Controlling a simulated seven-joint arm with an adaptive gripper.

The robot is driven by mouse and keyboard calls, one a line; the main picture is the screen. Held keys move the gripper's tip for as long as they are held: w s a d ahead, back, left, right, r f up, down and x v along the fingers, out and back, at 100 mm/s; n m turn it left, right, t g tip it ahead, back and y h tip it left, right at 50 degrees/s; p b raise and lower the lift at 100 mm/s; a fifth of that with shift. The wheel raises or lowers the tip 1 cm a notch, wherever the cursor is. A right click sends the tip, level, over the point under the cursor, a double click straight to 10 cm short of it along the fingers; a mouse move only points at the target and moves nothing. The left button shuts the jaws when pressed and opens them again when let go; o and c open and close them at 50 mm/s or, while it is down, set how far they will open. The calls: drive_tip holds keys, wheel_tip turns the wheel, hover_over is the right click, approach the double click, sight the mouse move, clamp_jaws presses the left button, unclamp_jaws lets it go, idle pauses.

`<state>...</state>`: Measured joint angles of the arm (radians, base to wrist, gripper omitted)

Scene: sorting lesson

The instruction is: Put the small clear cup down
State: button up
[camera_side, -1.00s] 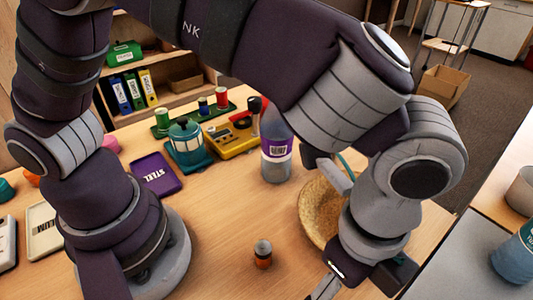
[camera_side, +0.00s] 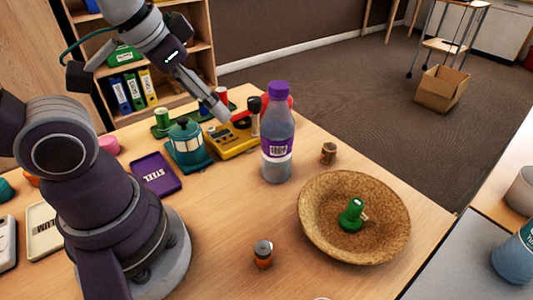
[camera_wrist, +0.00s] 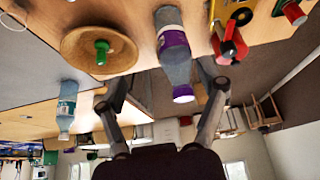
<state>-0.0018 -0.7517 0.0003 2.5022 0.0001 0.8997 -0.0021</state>
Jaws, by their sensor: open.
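I cannot make out a small clear cup for certain. A thin pale rim (camera_side: 322,298) shows at the bottom edge of the side view, mostly cut off; I cannot tell what it belongs to. My gripper (camera_side: 212,104) is at the upper left in the side view, above the back of the table near the yellow device. In the wrist view my gripper (camera_wrist: 163,82) has its fingers spread wide, with nothing held between them. The bottle behind shows between the fingers there.
A purple-capped bottle (camera_side: 277,140) stands mid-table. A cork-like bowl (camera_side: 320,231) holds a green object (camera_side: 351,215). A yellow device (camera_side: 232,141) and a teal pot (camera_side: 186,143) stand at the back.

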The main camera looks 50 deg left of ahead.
drive_tip(key=d+f+n+g+h, duration=0.2)
drive_tip(key=d+f+n+h, duration=0.2)
drive_tip(key=n, duration=0.1)
drive_tip(key=d+f+n+g+h, duration=0.2)
drive_tip(key=d+f+n+h, duration=0.2)
drive_tip(key=d+f+n, duration=0.1)
drive_tip(key=d+f+n+g+h, duration=0.2)
drive_tip(key=d+f+n+h, duration=0.2)
drive_tip(key=d+n, duration=0.1)
drive_tip(key=shift+w+d+f+g, duration=0.15)
drive_tip(key=shift+d+f+g, duration=0.1)
drive_tip(key=shift+g, duration=0.05)
drive_tip(key=d+n+h, duration=0.1)
drive_tip(key=n, duration=0.1)
drive_tip(key=shift+d+f+n, duration=0.1)
drive_tip(key=shift+n, duration=0.2)
drive_tip(key=x, duration=1)
drive_tip(key=shift+f, duration=0.25)
drive_tip(key=shift+h, duration=0.3)
drive_tip(key=c, duration=0.8)
drive_tip(key=shift+c, duration=0.2)
